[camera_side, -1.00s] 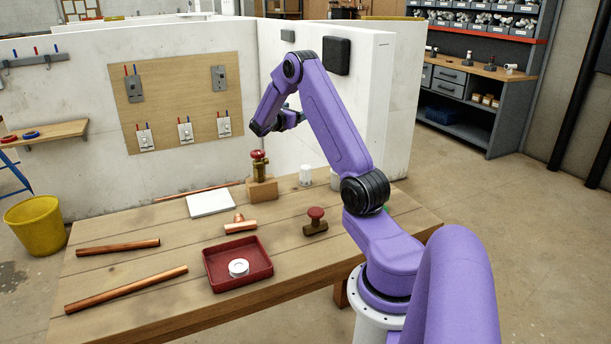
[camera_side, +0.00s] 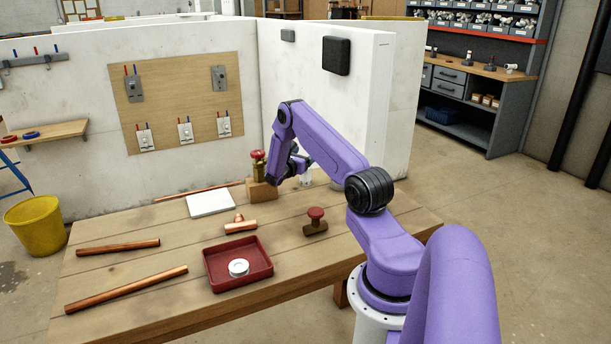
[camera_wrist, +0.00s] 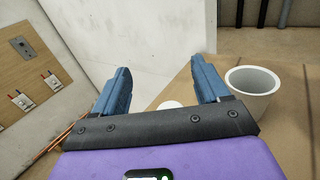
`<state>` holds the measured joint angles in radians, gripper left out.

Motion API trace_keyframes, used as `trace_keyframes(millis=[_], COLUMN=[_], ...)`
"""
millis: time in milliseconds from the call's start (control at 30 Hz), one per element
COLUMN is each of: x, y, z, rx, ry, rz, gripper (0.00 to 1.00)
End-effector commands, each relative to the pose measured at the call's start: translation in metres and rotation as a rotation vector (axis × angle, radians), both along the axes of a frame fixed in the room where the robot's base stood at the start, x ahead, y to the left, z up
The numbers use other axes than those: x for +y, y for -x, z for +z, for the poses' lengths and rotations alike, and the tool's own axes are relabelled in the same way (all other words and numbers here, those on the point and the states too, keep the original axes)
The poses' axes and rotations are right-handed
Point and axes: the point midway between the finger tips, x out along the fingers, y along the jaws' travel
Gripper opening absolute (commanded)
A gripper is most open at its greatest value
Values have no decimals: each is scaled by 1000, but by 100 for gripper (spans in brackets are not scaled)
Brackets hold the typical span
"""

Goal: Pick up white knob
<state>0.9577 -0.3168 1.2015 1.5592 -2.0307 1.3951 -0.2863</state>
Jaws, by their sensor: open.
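The white knob (camera_side: 306,180) stands upright on the wooden table near its back edge, and my gripper partly hides it in the side view. My gripper (camera_side: 303,162) is just above it, pointing down. In the wrist view my gripper (camera_wrist: 160,68) is open, with its two blue fingers spread and nothing held. The round white top of the knob (camera_wrist: 172,104) shows low between the fingers, nearer the right one, and is partly cut off by the dark gripper body. I see no contact between the fingers and the knob.
A white cup (camera_wrist: 252,82) stands close to the right finger. A red-handled valve on a wooden block (camera_side: 262,190) is just left of my gripper. A white wall (camera_side: 330,110) rises behind. A red tray (camera_side: 238,283) and copper pipes lie farther forward.

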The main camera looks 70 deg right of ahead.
Motion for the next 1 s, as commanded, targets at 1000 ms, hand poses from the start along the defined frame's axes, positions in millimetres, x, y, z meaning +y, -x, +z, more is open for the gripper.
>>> trace_keyframes(millis=[1000], x=[-29], y=[4], z=[-73], rx=[-1], ry=[0], rz=[0], gripper=[75])
